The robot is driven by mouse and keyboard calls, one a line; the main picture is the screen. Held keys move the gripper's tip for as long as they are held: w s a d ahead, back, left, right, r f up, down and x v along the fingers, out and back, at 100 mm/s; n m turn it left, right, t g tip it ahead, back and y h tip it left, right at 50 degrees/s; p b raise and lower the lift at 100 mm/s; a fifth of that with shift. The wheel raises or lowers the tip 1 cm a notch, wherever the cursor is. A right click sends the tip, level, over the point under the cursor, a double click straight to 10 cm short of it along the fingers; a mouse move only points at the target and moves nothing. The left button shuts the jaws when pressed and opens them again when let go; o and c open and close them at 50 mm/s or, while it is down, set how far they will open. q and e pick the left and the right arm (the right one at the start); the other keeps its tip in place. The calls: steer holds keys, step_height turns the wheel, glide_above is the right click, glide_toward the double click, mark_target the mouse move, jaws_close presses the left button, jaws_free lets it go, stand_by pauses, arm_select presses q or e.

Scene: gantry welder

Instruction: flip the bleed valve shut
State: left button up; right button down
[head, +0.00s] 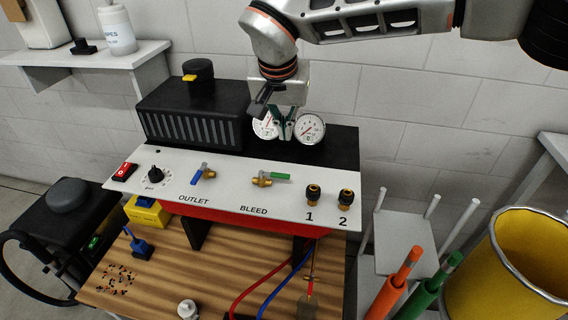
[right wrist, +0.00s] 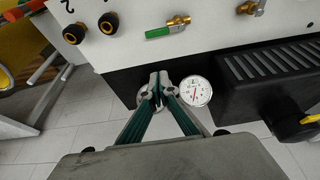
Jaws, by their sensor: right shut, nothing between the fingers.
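The bleed valve (head: 262,179) is a small brass fitting on the white panel, above the printed word BLEED. Its green lever (head: 281,177) points right along the panel. In the right wrist view the brass body (right wrist: 179,20) and green lever (right wrist: 165,32) show near the top, with the lever pointing left. My right gripper (head: 286,137) is shut and empty, fingers downward, in front of the two gauges behind the panel. It is apart from the valve. In the right wrist view its fingertips (right wrist: 159,78) meet below the lever. My left gripper is not in view.
The outlet valve (head: 208,174) with a blue lever is left of the bleed valve. Two round gauges (head: 310,128) stand close behind my fingers, one partly covered. A black vented box (head: 192,113) is at the left. Connectors 1 (head: 312,194) and 2 (head: 345,198) are at the right.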

mark_target(274, 174)
steer(key=b+x, duration=0.1)
steer(key=x, duration=0.8)
steer(key=shift+s+f, duration=0.1)
steer(key=shift+f, duration=0.25)
steer(key=s, duration=0.3)
steer(key=shift+s+a+f, duration=0.1)
steer(key=shift+a, duration=0.3)
steer(key=shift+s+f, duration=0.1)
steer(key=shift+s, duration=0.1)
